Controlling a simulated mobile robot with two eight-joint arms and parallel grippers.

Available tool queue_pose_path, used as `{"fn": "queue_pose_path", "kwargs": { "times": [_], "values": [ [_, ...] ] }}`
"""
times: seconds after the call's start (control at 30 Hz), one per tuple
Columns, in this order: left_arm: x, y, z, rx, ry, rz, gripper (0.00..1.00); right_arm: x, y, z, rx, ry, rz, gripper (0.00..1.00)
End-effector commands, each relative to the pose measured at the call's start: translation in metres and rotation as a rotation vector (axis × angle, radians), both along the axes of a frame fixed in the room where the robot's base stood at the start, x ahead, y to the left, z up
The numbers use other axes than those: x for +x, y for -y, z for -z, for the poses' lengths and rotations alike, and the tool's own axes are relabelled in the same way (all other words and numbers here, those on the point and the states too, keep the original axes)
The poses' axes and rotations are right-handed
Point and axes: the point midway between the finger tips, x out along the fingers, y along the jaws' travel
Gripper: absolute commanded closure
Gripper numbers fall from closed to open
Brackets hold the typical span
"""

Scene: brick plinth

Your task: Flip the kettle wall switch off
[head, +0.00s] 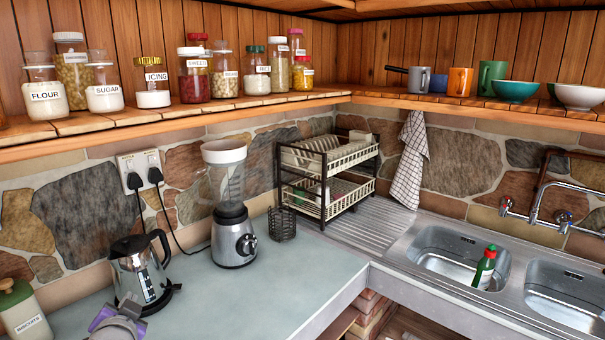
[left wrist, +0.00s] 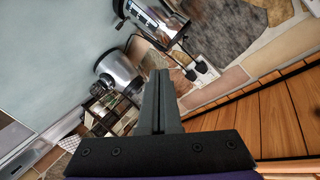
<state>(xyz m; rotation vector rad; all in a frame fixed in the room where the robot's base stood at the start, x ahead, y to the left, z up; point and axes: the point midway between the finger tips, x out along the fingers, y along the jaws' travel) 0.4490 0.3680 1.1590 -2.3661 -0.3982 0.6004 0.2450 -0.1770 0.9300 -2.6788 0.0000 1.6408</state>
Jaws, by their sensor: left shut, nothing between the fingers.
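A white double wall socket (head: 140,168) is on the stone wall behind the counter, with two black plugs in it. Its small switches and labels are too small to read. The kettle (head: 140,272), steel and glass with a black handle, stands on the counter below it. My left gripper (head: 127,306) is low in the head view, in front of the kettle and well short of the socket. In the left wrist view its fingers (left wrist: 161,74) are shut and empty, with the socket (left wrist: 206,72) beyond them to the right. My right gripper is not in view.
A blender (head: 233,235) stands right of the kettle, and a biscuits jar (head: 22,312) is at the left. A wooden shelf (head: 130,120) with several jars overhangs the socket. A black cord runs from the right plug toward the blender. The front counter is clear.

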Motion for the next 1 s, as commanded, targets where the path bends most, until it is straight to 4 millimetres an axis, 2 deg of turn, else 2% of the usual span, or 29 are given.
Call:
{"fn": "queue_pose_path", "kwargs": {
  "times": [0.03,0.2,0.3,0.4,0.5,0.6,1.0],
  "values": [
    [-0.019,0.024,0.03,-0.099,-0.045,-0.011,1.0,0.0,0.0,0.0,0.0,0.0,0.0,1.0],
    [-0.085,0.092,0.119,-0.396,-0.227,-0.058,1.0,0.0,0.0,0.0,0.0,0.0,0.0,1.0],
    [-0.125,0.129,0.163,-0.534,-0.343,-0.072,1.0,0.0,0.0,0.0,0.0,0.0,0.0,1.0],
    [-0.161,0.159,0.196,-0.637,-0.446,-0.079,1.0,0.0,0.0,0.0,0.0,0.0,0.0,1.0],
    [-0.187,0.179,0.216,-0.703,-0.521,-0.082,1.0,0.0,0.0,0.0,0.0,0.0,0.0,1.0],
    [-0.201,0.189,0.227,-0.737,-0.563,-0.085,1.0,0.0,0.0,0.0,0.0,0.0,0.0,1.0],
    [-0.205,0.192,0.229,-0.747,-0.576,-0.087,1.0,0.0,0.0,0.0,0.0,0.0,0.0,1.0]
  ]
}}
